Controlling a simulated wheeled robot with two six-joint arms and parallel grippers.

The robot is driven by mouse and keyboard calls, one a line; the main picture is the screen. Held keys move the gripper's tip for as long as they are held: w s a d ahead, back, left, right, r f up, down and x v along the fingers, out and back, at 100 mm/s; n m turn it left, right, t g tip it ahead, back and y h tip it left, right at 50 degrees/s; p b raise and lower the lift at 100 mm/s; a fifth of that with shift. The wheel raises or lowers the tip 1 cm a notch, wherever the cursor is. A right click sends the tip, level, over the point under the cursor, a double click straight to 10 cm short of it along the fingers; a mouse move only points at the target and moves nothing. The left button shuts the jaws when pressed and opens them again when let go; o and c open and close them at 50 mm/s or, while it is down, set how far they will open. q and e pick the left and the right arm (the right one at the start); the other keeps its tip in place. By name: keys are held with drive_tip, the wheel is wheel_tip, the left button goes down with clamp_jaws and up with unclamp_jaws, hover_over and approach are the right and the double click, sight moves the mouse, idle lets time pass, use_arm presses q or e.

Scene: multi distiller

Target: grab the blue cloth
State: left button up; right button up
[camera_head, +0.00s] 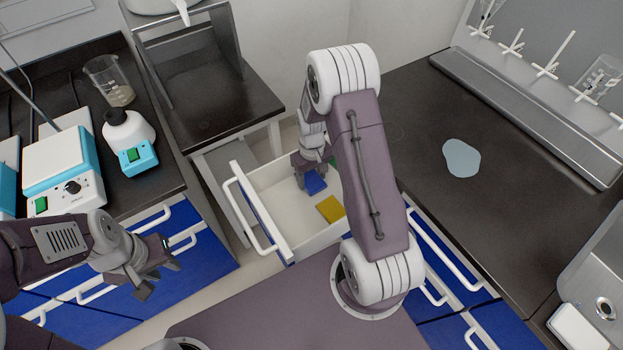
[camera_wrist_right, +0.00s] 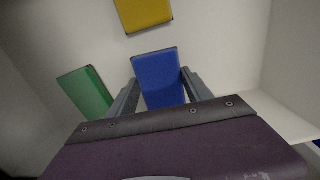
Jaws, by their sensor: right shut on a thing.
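The blue cloth (camera_head: 316,183) is in the open white drawer (camera_head: 278,196). In the right wrist view the blue cloth (camera_wrist_right: 158,78) is a flat blue rectangle between the two fingers. My right gripper (camera_head: 310,172) reaches down into the drawer and is shut on the blue cloth; in the right wrist view its fingers (camera_wrist_right: 160,92) lie along both sides of it. My left gripper (camera_head: 158,268) hangs empty in front of the blue cabinets on the left, with its fingers apart.
A yellow cloth (camera_head: 330,209) and a green cloth (camera_wrist_right: 86,92) lie in the same drawer. The drawer's front and white handle (camera_head: 250,215) stick out on the left. A light blue puddle-like patch (camera_head: 461,158) lies on the right dark counter. Lab devices (camera_head: 62,165) stand on the left counter.

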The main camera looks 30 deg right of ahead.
sight(312, 180)
wheel_tip(312, 180, up, 4)
drive_tip(key=shift+f+p, duration=0.2)
drive_tip(key=shift+p, duration=0.25)
drive_tip(key=s+d+r, duration=0.2)
drive_tip(key=s+r, duration=0.1)
drive_tip(key=s, duration=0.2)
drive_tip(key=s+d+r+p, duration=0.1)
drive_tip(key=s+d+r, duration=0.1)
drive_tip(key=s, duration=0.4)
drive_tip(key=shift+r, duration=0.65)
